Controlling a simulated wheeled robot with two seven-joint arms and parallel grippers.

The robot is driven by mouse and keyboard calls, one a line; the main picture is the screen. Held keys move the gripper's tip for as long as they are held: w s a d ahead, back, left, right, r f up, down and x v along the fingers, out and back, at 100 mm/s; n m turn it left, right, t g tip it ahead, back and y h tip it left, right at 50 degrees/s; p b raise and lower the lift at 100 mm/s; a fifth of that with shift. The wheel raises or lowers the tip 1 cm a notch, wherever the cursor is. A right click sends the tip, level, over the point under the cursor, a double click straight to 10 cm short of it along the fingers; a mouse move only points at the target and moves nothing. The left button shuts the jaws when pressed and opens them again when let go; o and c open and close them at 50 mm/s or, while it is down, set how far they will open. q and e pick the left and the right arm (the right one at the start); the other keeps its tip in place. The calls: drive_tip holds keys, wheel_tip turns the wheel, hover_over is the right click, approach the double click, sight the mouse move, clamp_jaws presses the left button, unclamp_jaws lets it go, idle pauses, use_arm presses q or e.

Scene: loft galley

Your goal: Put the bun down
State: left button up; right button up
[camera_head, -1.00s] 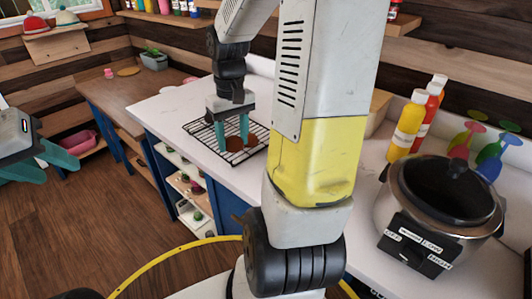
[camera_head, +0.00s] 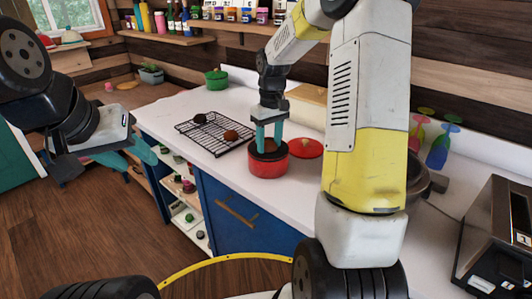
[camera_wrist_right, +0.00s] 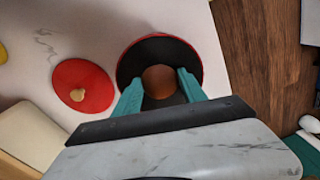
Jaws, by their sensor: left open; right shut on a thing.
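My right gripper (camera_head: 268,138) is shut on a brown bun (camera_wrist_right: 159,82), pointing down at the red pot (camera_head: 267,168). The bun sits between the teal fingertips, within the outline of the open pot's dark inside (camera_wrist_right: 150,50) in the right wrist view. I cannot tell whether it touches the bottom. The black wire rack (camera_head: 188,131) on the white counter holds a dark bun (camera_head: 200,118) and a brown bun (camera_head: 231,136). My left gripper (camera_head: 143,165) is open and empty at the left, off the counter's front edge.
The red lid (camera_head: 306,148) lies flat beside the pot, and shows in the right wrist view (camera_wrist_right: 82,90). A green pot (camera_head: 217,78) stands behind the rack. A dark appliance (camera_head: 490,240) is at the right. White counter between rack and pot is clear.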

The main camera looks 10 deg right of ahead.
sight(270, 142)
drive_tip(key=shift+f, duration=2.85)
drive_tip(key=shift+f, duration=0.15)
drive_tip(key=o, duration=1.3)
drive_tip(key=shift+o, duration=0.2)
drive_tip(key=r, duration=1.2)
drive_tip(key=shift+d+r, duration=0.15)
drive_tip(key=shift+d, duration=0.05)
drive_tip(key=s+a+r+m+t+y, duration=0.1)
drive_tip(key=s+r+m+t, duration=0.1)
drive_tip(key=s, duration=1)
drive_tip(key=s+a+r+m+t, duration=0.1)
drive_tip(key=s+r+m+t, duration=0.1)
drive_tip(key=s+r+t, duration=0.2)
drive_tip(key=s+r, duration=0.3)
drive_tip(key=s, duration=0.5)
drive_tip(key=shift+a+r+y, duration=0.2)
drive_tip(key=shift+a+y, duration=0.1)
drive_tip(key=shift+y, duration=0.1)
